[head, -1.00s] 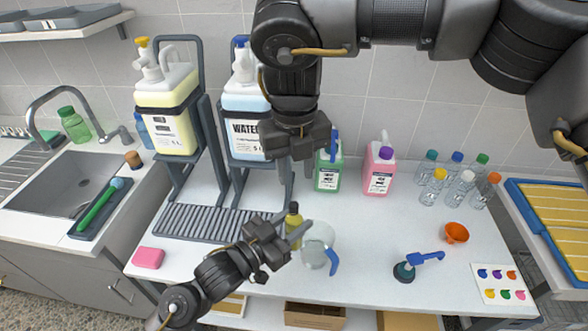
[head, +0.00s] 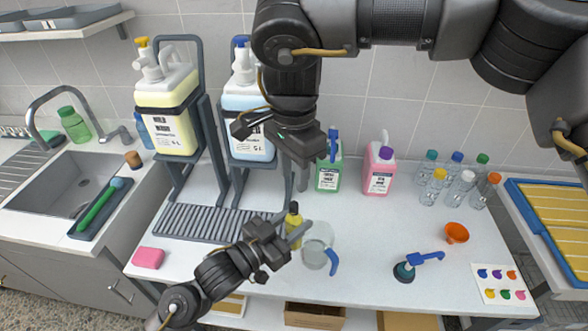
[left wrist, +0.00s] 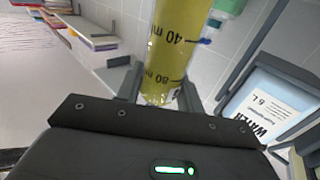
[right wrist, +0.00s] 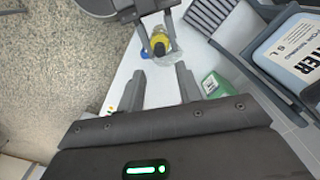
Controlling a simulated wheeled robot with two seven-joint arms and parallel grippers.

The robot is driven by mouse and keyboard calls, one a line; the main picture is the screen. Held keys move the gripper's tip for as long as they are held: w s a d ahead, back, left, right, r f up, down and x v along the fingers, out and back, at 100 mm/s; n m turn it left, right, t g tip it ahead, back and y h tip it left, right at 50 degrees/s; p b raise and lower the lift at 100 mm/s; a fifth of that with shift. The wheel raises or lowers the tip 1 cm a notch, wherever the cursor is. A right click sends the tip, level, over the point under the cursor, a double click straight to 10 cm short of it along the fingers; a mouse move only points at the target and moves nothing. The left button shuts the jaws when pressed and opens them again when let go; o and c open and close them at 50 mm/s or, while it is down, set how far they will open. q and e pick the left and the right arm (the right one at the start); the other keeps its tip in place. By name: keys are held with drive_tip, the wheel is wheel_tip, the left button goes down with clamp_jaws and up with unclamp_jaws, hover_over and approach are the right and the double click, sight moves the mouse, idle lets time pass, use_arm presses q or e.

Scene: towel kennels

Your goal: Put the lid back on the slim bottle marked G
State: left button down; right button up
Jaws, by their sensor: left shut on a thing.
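A slim bottle of yellow liquid (head: 292,232) stands upright near the front of the counter, with a dark top. My left gripper (head: 294,238) is shut on it. In the left wrist view the yellow bottle (left wrist: 167,45) fills the space between the fingers and shows 40 ml and 80 ml marks. In the right wrist view it (right wrist: 160,42) shows from above with a dark round top; I cannot tell whether that is a lid. My right gripper (right wrist: 160,88) is open and empty, above and behind the bottle. I see no letter G and no loose lid.
A clear jug with a blue handle (head: 318,252) stands close right of the yellow bottle. Behind are a green jug (head: 328,178), a pink jug (head: 379,172) and large dispensers on stands.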

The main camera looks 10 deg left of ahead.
sight(294, 204)
drive_tip(key=shift+f, duration=0.1)
idle(0.3)
drive_tip(key=shift+f, duration=3.9)
